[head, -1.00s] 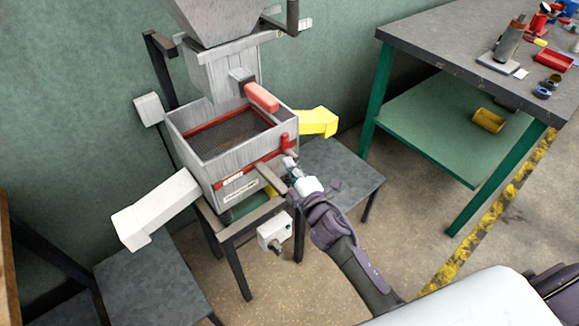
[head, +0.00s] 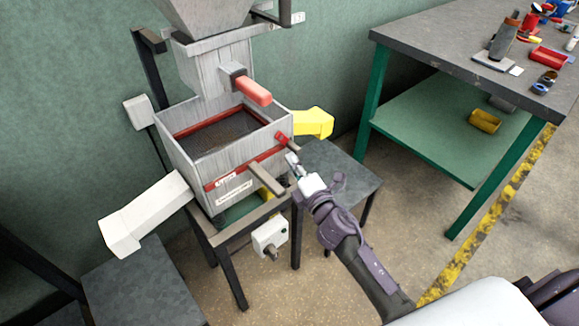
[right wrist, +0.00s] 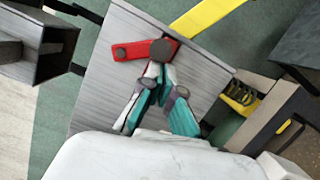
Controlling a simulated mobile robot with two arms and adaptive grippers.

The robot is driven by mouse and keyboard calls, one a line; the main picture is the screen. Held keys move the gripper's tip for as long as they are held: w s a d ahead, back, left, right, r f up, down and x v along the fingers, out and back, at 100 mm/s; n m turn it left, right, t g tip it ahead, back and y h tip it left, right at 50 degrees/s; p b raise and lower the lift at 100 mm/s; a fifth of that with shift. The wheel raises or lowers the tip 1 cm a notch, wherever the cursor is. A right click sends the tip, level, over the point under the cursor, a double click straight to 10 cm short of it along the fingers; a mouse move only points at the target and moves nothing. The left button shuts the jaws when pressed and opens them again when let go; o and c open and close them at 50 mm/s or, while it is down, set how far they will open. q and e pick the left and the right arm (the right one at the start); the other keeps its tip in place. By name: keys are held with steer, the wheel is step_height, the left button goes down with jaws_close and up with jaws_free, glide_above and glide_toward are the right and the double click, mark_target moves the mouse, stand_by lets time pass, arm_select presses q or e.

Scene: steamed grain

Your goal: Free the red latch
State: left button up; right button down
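The red latch (head: 282,138) is on the right side wall of the grey sieve box (head: 175,162), near its front corner. In the right wrist view the latch (right wrist: 133,53) is a red bar with a dark round knob (right wrist: 162,50). My right gripper (head: 291,161) is just below and in front of the latch. Its fingers (right wrist: 161,76) come together at the tips, close under the knob; whether they touch it I cannot tell. Nothing shows between them. My left gripper is not in view.
A red-handled lever (head: 252,91) sits above the box. A yellow chute (head: 313,122) is behind the latch and a white chute (head: 147,212) at front left. A grey stand (head: 338,168) is below right. A workbench (head: 450,50) with small parts stands at right.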

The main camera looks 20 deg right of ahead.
steer(key=shift+w+d+r+p, duration=0.15)
steer(key=shift+w+d, duration=0.05)
steer(key=shift+d, duration=0.35)
steer(key=shift+w+d+r+p, duration=0.1)
steer(key=shift+w+d+p, duration=0.1)
steer(key=shift+d, duration=0.3)
steer(key=shift+w+d+r, duration=0.15)
steer(key=shift+d+r, duration=0.15)
steer(key=shift+d, duration=0.2)
steer(key=shift+w+d+r+n, duration=0.2)
steer(key=shift+d+r+n, duration=0.3)
steer(key=shift+n, duration=0.3)
steer(key=shift+r, duration=0.1)
steer(key=shift+s, duration=0.1)
steer(key=s+d+f, duration=0.1)
steer(key=s, duration=1)
steer(key=shift+s+d, duration=0.15)
steer(key=shift+s, duration=0.2)
steer(key=shift+f, duration=0.1)
